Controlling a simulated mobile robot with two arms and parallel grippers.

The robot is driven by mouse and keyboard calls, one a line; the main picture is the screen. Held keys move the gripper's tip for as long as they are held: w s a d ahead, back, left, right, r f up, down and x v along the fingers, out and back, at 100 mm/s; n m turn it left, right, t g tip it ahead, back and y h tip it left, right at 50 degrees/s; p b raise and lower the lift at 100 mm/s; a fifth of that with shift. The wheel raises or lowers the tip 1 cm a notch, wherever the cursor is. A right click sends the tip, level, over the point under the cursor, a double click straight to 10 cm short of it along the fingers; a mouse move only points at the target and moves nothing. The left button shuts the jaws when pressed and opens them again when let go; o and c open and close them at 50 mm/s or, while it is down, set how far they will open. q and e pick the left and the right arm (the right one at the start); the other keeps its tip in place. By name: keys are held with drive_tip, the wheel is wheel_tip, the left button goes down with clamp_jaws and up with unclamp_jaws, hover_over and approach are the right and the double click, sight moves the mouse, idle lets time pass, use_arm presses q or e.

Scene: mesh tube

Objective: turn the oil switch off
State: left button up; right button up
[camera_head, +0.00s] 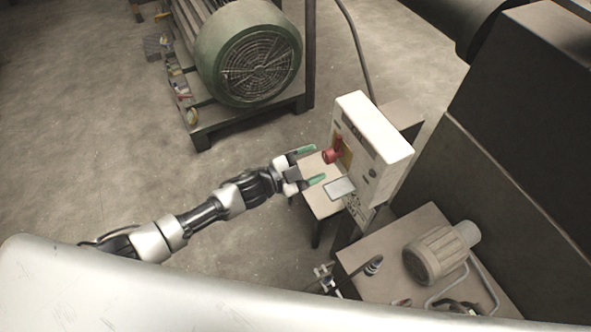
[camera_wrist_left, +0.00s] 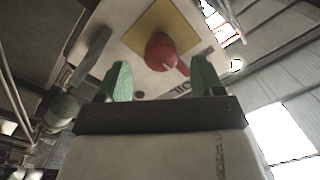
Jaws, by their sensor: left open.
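The oil switch (camera_head: 332,152) is a red rotary knob with a handle, on a yellow plate on the front of a pale control box (camera_head: 375,150). In the left wrist view the red knob (camera_wrist_left: 162,53) sits on its yellow plate beyond the fingers, with its handle slanting to the lower right. My left gripper (camera_head: 310,165) is open, with green fingertips, just left of the box. Its two fingers (camera_wrist_left: 160,85) stand apart with the knob seen between them, and I see no clear contact.
A green motor (camera_head: 250,65) on a dark frame stands at the back. A small table (camera_head: 318,203) stands by the box. A bench (camera_head: 365,247) with a beige motor (camera_head: 437,254) is at the lower right. A large dark cabinet (camera_head: 525,110) fills the right. Open floor lies left.

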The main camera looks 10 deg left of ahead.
use_arm(q)
drive_tip(key=b+v, duration=0.1)
drive_tip(key=v, duration=0.5)
drive_tip(key=shift+f, duration=0.1)
idle(0.3)
drive_tip(key=a+f+n+t+y+b, duration=0.1)
drive_tip(key=a+f+n+y, duration=0.2)
drive_tip(key=f, duration=0.4)
drive_tip(key=a+f+n+t+y+b, duration=0.1)
drive_tip(key=a+f+n+y, duration=0.25)
drive_tip(key=f, duration=0.45)
drive_tip(key=s+a+f+n+g+y+b, duration=0.1)
drive_tip(key=s+a+f+n+g+y, duration=0.2)
drive_tip(key=f, duration=0.5)
drive_tip(key=s+a+f+n+y, duration=0.2)
drive_tip(key=s+a+f, duration=0.2)
drive_tip(key=s+f, duration=0.3)
drive_tip(key=s+f+n+g+y, duration=0.1)
drive_tip(key=s+f+g, duration=0.2)
drive_tip(key=s, duration=0.7)
drive_tip(key=s+a+f+n+g+y+b, duration=0.1)
drive_tip(key=s+f+n+g, duration=0.1)
drive_tip(key=s+f, duration=0.5)
drive_tip(key=s+f+n+g+y, duration=0.1)
drive_tip(key=s+f+g, duration=0.2)
drive_tip(key=s, duration=1)
wheel_tip(320, 180, down, 3)
drive_tip(key=shift+a+r+g+b, duration=0.1)
drive_tip(key=shift+a+g+b, duration=0.15)
drive_tip(key=shift+g+b, duration=0.1)
